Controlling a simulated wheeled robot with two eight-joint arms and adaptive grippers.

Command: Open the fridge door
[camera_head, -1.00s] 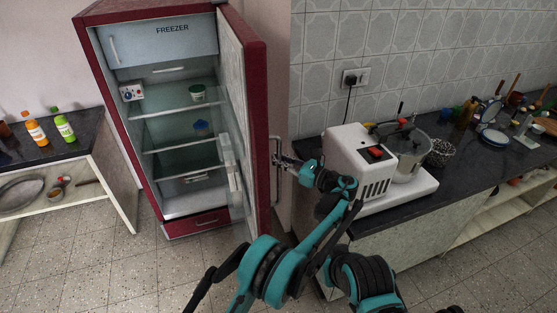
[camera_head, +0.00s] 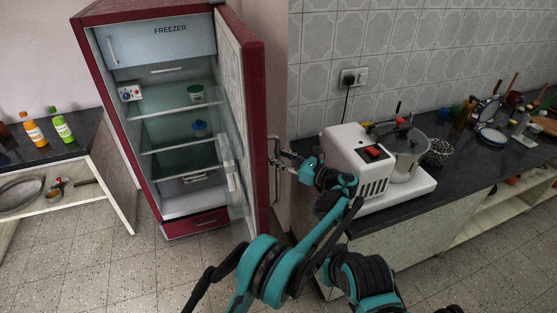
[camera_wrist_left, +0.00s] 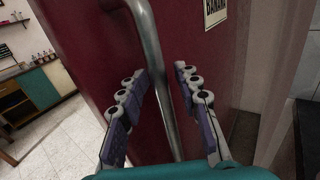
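The red fridge (camera_head: 88,62) stands at the left with its door (camera_head: 262,130) swung wide open toward the right, so the shelves inside show. The metal door handle (camera_head: 276,160) is on the door's outer face. My left gripper (camera_head: 285,160) is at this handle. In the left wrist view, the handle bar (camera_wrist_left: 152,62) runs between the two fingers of my left gripper (camera_wrist_left: 160,75), which are spread with gaps beside the bar. They are around the handle and do not look clamped on it. My right gripper is not in view.
A dark counter (camera_head: 460,185) with a white mixer (camera_head: 345,150) and a steel pot (camera_head: 408,160) stands close to the right of my left arm. A low table (camera_head: 85,150) with bottles is left of the fridge. The tiled floor (camera_head: 130,265) in front is clear.

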